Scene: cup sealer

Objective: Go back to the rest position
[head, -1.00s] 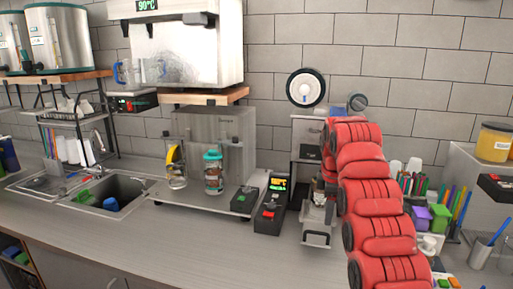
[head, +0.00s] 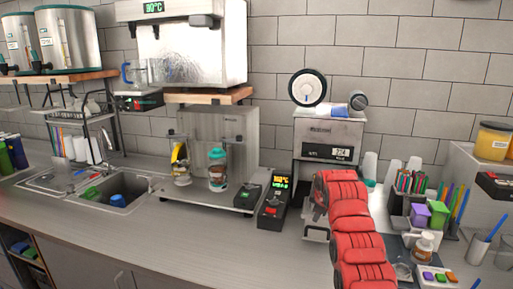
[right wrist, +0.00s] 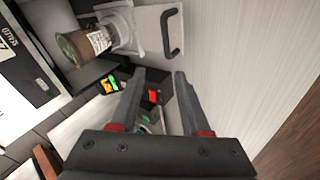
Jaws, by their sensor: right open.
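My red right arm comes up from the bottom right in the head view, in front of the cup sealer (head: 330,130). Its gripper is hardly visible there. In the right wrist view my right gripper (right wrist: 158,80) is open, with two dark fingers apart and nothing between them. A brown labelled cup (right wrist: 85,45) is in the sealer's holder, beyond the fingers at the upper left and apart from them. The sealer's pulled-out tray (right wrist: 155,30) with a black handle shows beside it. My left gripper is in neither view.
A black control box (head: 271,205) with a red button stands left of the sealer. A shaker with a teal lid (head: 217,170) stands on the machine's platform. Cups, bottles and a button panel (head: 436,279) crowd the right side. The front counter (head: 190,245) is clear.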

